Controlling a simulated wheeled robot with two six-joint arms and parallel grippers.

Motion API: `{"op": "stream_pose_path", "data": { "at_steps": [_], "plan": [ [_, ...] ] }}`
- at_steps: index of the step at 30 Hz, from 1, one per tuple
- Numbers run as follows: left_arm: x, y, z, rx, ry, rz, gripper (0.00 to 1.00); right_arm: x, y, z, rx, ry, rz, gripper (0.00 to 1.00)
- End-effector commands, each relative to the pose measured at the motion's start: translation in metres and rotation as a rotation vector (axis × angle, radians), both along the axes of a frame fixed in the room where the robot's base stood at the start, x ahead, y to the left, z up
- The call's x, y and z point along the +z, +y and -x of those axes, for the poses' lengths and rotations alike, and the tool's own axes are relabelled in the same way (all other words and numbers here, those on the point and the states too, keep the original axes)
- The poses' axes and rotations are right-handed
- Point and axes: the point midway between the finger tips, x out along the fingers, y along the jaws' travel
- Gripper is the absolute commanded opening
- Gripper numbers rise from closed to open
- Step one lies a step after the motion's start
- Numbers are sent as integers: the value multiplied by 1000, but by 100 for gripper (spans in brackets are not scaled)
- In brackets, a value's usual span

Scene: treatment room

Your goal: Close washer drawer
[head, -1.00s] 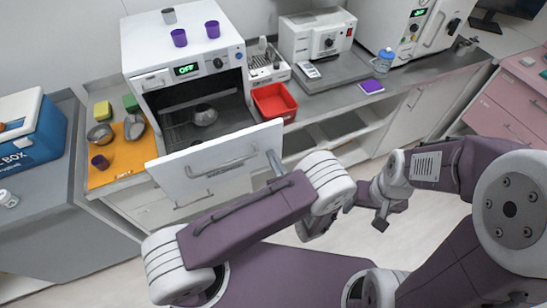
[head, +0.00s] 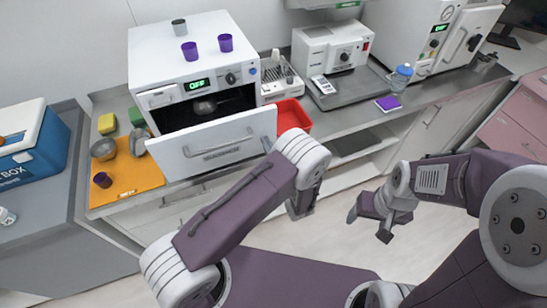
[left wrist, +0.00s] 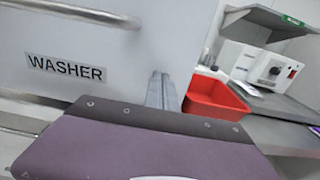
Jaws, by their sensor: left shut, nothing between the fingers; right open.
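The washer (head: 195,65) is the white unit at the back left of the head view, its display reading OFF. Its drawer front (head: 205,150) stands out from the body, with a dark gap behind it and a metal pot (head: 204,107) partly visible inside. The left wrist view shows the WASHER label and bar handle on the drawer front (left wrist: 140,60). My left gripper (left wrist: 158,80) is shut and empty, its grey fingers at the right part of the front. In the head view my arm largely hides it. My right gripper (head: 368,225) is open and empty, above the floor to the right.
A red bin (head: 292,117) stands right beside the drawer front and also shows in the left wrist view (left wrist: 210,97). An orange mat (head: 130,180) with bowls and a purple cup lies to the left. Purple cups (head: 226,42) stand on the washer. The floor in front is clear.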

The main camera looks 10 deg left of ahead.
Motion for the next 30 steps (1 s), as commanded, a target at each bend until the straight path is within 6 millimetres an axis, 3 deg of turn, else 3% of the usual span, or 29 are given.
{"op": "stream_pose_path", "data": {
  "at_steps": [6, 15, 21, 30],
  "plan": [
    [-3, 34, -47, 7, -5, 2, 0, -18, 0, 0, 0, 0, 0, 70],
    [-2, 64, -93, 3, -5, 2, 0, -36, 0, 0, 0, 0, 0, 70],
    [-1, 74, -109, 1, -3, 1, 0, -42, 0, 0, 0, 0, 0, 70],
    [2, 77, -115, 0, -5, 0, 0, -43, 0, 0, 0, 0, 0, 70]
  ]
}}
